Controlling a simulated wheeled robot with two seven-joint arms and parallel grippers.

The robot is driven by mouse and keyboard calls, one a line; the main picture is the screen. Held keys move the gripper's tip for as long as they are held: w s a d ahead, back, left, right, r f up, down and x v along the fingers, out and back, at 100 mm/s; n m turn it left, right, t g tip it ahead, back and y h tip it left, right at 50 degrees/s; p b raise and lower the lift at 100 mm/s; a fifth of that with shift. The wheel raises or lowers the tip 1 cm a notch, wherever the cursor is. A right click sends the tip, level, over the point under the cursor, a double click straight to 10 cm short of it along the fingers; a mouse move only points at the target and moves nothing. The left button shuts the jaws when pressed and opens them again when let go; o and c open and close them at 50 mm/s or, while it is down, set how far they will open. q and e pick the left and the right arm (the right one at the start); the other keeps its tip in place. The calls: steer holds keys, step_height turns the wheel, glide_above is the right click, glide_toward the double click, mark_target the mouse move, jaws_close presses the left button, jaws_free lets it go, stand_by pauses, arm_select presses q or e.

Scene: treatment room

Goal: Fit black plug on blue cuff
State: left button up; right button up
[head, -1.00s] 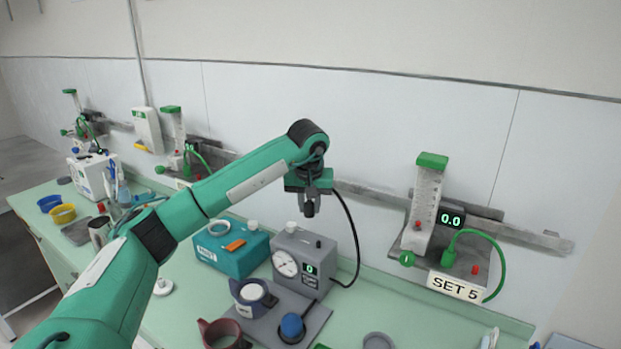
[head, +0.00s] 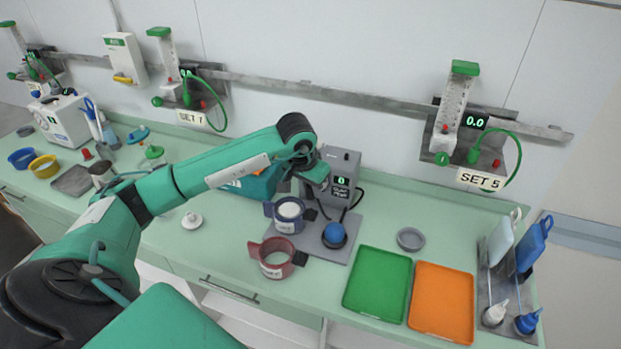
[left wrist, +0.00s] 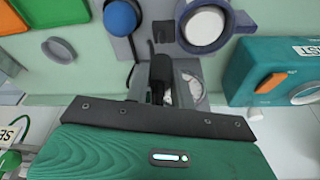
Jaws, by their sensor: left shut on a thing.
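The blue cuff (head: 271,210) is a dark blue ring around a white cylinder on the grey stand plate. It has a dark tab (head: 310,214) on its right side. My left gripper (head: 313,187) is just above and behind that tab, in front of the grey gauge box. In the left wrist view my left gripper (left wrist: 160,92) is shut on the black plug (left wrist: 160,68). The blue cuff (left wrist: 181,23) and its tab (left wrist: 164,32) show just beyond the plug, with a small gap in the picture. The right gripper is not in view.
The grey gauge box (head: 344,160) stands behind, with a blue bulb (head: 334,233) on the plate to the right. A maroon cuff (head: 257,251) is in front. Green (head: 377,283) and orange (head: 442,300) trays lie to the right. A teal box (head: 262,183) is at the left.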

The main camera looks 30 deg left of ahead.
arm_select(q)
steer(key=shift+w+d+f, duration=0.1)
steer(key=shift+f, duration=0.95)
steer(key=shift+f+b, duration=0.4)
steer(key=shift+f, duration=0.25)
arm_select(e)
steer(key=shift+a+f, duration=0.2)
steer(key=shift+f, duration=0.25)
arm_select(q)
steer(key=shift+f, duration=0.1)
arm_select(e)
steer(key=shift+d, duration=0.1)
arm_select(q)
steer(key=shift+b, duration=0.4)
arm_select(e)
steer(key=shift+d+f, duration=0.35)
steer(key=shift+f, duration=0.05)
arm_select(q)
steer(key=shift+b, duration=0.4)
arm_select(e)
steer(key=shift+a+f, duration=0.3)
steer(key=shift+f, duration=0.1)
